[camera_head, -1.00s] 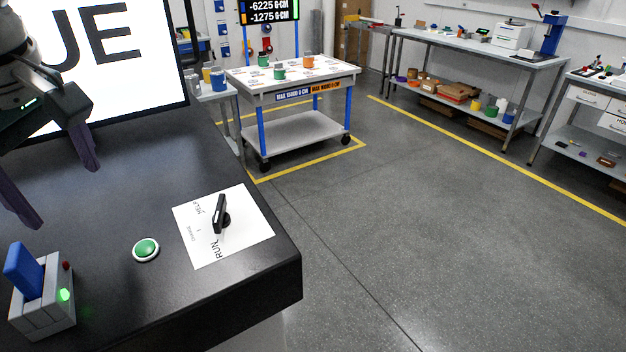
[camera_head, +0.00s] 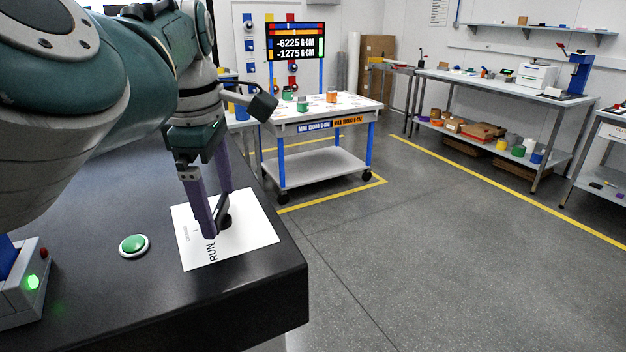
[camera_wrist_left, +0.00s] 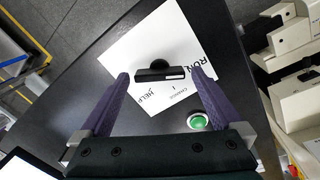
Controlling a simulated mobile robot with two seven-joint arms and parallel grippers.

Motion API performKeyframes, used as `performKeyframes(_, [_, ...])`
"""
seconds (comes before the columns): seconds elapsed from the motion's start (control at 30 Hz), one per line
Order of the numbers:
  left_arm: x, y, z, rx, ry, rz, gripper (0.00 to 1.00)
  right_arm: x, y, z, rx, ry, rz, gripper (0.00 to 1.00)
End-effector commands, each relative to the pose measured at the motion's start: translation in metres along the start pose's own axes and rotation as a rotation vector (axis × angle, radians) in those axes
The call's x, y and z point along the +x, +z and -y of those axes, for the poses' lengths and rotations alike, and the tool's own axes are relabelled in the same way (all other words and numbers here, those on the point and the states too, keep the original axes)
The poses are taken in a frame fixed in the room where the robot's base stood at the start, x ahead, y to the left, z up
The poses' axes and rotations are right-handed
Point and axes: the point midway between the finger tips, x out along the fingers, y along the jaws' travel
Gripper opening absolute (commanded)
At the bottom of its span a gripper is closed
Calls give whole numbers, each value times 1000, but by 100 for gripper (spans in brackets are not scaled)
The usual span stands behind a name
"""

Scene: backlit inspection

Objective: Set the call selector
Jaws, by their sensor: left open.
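The call selector is a black bar-shaped knob (camera_wrist_left: 160,74) with a white stripe near one end. It stands on a white label sheet (camera_head: 250,236) marked RUN, CHANGE and HELP. In the wrist view the stripe end is on the right, near CHANGE and RUN; I cannot tell the exact setting. My left gripper (camera_head: 217,214) is open over the sheet. In the wrist view its purple fingers (camera_wrist_left: 159,76) lie on either side of the knob, with a visible gap at both ends. In the head view the fingers partly hide the knob. My right gripper is not in view.
A green push button (camera_head: 134,245) sits left of the sheet on the dark desk (camera_head: 130,295). A grey box with a green light (camera_head: 22,290) stands at the far left. A wheeled table (camera_head: 300,172) with cups stands beyond the desk. Open floor lies to the right.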

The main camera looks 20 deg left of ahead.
Motion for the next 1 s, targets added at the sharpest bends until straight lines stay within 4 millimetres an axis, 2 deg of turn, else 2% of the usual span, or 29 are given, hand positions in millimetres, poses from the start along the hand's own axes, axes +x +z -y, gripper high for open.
performKeyframes(0.13, [10,0,0,-1,-1,2,100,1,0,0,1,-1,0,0])
performKeyframes(0.4, [10,0,0,0,0,2,98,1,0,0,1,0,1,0])
performKeyframes(1.0, [10,0,0,0,0,1,30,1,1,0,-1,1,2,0])
